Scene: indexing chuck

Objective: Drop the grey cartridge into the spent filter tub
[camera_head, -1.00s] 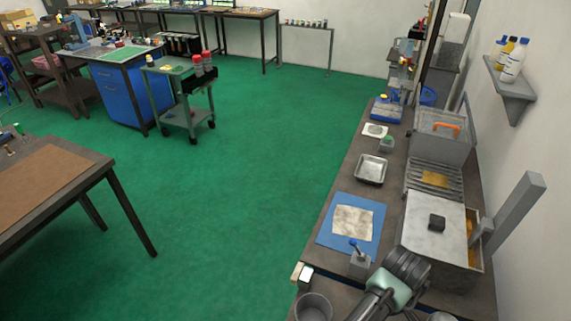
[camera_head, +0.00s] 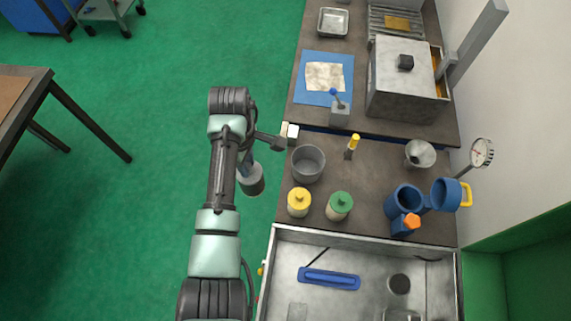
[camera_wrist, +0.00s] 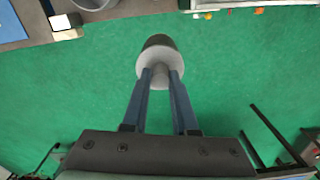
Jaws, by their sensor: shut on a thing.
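My gripper (camera_head: 245,170) is out over the green floor, left of the bench edge, with its fingers pointing down. It is shut on the grey cartridge (camera_head: 252,184). In the wrist view the two blue fingers (camera_wrist: 159,82) grip the narrow end of the cartridge (camera_wrist: 157,62), whose far end is dark. An open round grey tub (camera_head: 308,165), which looks like the spent filter tub, stands on the bench to the right of the cartridge, apart from it. Part of it shows at the top left of the wrist view (camera_wrist: 92,3). I see no label on it.
Yellow-lidded (camera_head: 298,203) and green-lidded (camera_head: 339,206) jars stand by the tub. A white block (camera_head: 292,131) sits at the bench corner. A metal sink (camera_head: 285,236), blue filter housing (camera_head: 403,202) and funnel (camera_head: 420,153) are nearby. Open floor lies left.

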